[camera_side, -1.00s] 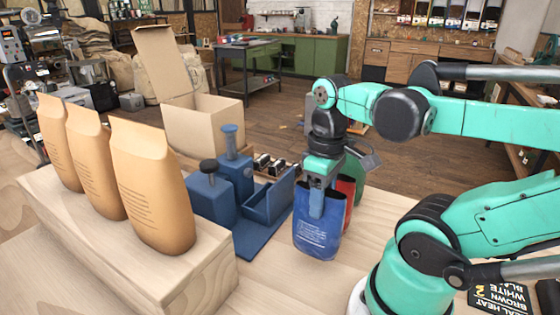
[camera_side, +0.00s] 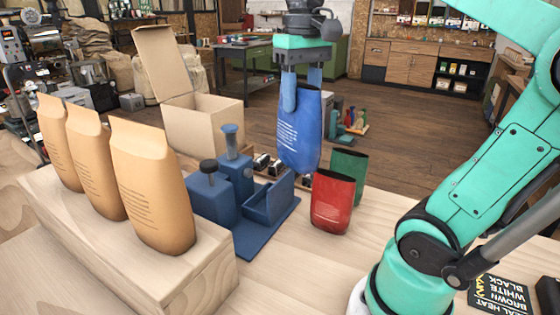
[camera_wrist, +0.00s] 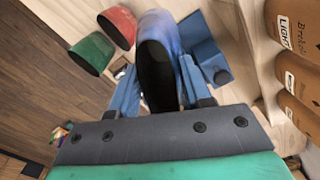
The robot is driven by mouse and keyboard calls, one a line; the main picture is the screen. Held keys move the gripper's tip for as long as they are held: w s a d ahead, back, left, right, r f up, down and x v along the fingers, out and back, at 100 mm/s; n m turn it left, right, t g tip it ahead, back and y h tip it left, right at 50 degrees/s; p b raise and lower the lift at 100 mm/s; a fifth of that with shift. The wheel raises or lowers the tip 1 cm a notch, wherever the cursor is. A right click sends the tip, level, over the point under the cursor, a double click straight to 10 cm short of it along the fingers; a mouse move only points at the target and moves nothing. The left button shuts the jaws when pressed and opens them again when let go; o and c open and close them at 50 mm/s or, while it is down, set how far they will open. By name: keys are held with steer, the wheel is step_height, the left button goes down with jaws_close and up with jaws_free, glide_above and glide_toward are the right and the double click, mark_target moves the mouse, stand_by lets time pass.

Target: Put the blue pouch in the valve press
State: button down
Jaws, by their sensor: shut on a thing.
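The blue pouch (camera_side: 299,135) hangs upright from my gripper (camera_side: 301,88), which is shut on its upper part and holds it above the table. In the wrist view, the pouch (camera_wrist: 165,40) sits between the two fingers with its dark open mouth facing the camera. The valve press (camera_side: 245,190) is a blue device on the table, left of and below the pouch in the side view. It has a base plate, blocks with knobs and an open holder on its right side. In the wrist view, part of the press (camera_wrist: 205,48) shows beside the pouch, partly hidden by it.
A red pouch (camera_side: 332,203) and a green pouch (camera_side: 347,172) stand open on the table right of the press. Several tan bags (camera_side: 150,185) stand on a wooden block (camera_side: 215,265) at left. An open cardboard box (camera_side: 205,125) is behind the press.

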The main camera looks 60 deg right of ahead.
steer(key=w+d+f+m, duration=0.5)
steer(key=w+f+m, duration=0.2)
steer(key=w+m, duration=0.25)
step_height(320, 180, down, 10)
steer(key=m, duration=0.3)
steer(key=shift+w+f, duration=0.15)
steer(key=shift+w, duration=0.05)
jaws_free()
stand_by(0.4)
step_height(320, 180, up, 7)
stand_by(0.6)
